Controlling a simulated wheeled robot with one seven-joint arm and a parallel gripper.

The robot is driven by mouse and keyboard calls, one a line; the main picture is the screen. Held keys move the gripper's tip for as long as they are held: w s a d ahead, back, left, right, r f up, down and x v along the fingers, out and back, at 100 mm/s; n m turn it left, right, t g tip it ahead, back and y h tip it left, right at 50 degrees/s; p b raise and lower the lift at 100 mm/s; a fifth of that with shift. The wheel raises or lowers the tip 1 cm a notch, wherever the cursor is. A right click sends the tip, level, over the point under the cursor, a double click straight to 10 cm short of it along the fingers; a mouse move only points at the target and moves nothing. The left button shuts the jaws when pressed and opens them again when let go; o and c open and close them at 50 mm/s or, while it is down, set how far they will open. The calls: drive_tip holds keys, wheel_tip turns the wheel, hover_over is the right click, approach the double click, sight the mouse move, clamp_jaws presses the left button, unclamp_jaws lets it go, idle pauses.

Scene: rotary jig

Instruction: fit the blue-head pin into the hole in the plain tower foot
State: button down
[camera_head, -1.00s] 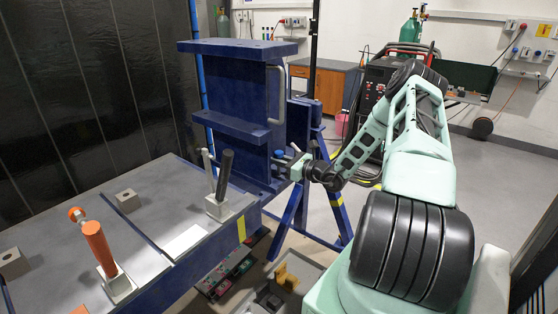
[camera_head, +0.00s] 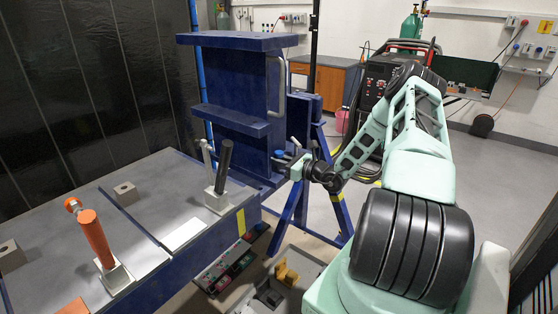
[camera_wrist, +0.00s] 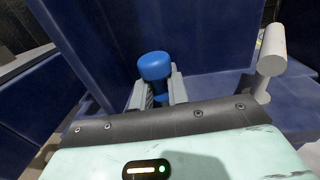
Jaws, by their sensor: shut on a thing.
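The blue-head pin (camera_wrist: 154,66) stands between the fingers of my gripper (camera_wrist: 156,92) in the wrist view, its blue head above the fingertips. My gripper is shut on it. In the head view my gripper (camera_head: 284,164) is at the lower right side of the large blue tower (camera_head: 236,85), with the pin's blue head (camera_head: 279,154) just showing. In the wrist view blue surfaces (camera_wrist: 225,88) of the structure lie behind and beside the pin. The pin's lower end is hidden by the fingers. I cannot make out the hole in the tower foot.
A grey post (camera_wrist: 272,50) rises at the right in the wrist view. The grey bench (camera_head: 150,220) at left carries an orange-handled clamp (camera_head: 95,238), a black-handled clamp (camera_head: 224,165) and a holed block (camera_head: 126,193). Blue trestle legs (camera_head: 340,213) stand beside my arm.

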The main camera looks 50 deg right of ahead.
drive_tip(key=shift+f+b, duration=0.55)
drive_tip(key=shift+f, duration=0.4)
drive_tip(key=c, duration=1.3)
unclamp_jaws()
drive_tip(key=s+d+b, duration=0.1)
drive_tip(key=s, duration=0.4)
drive_tip(key=s+d+b, duration=0.1)
drive_tip(key=s, duration=0.5)
drive_tip(key=s+d+b, duration=0.1)
drive_tip(key=s, duration=0.5)
drive_tip(key=shift+s+r, duration=0.1)
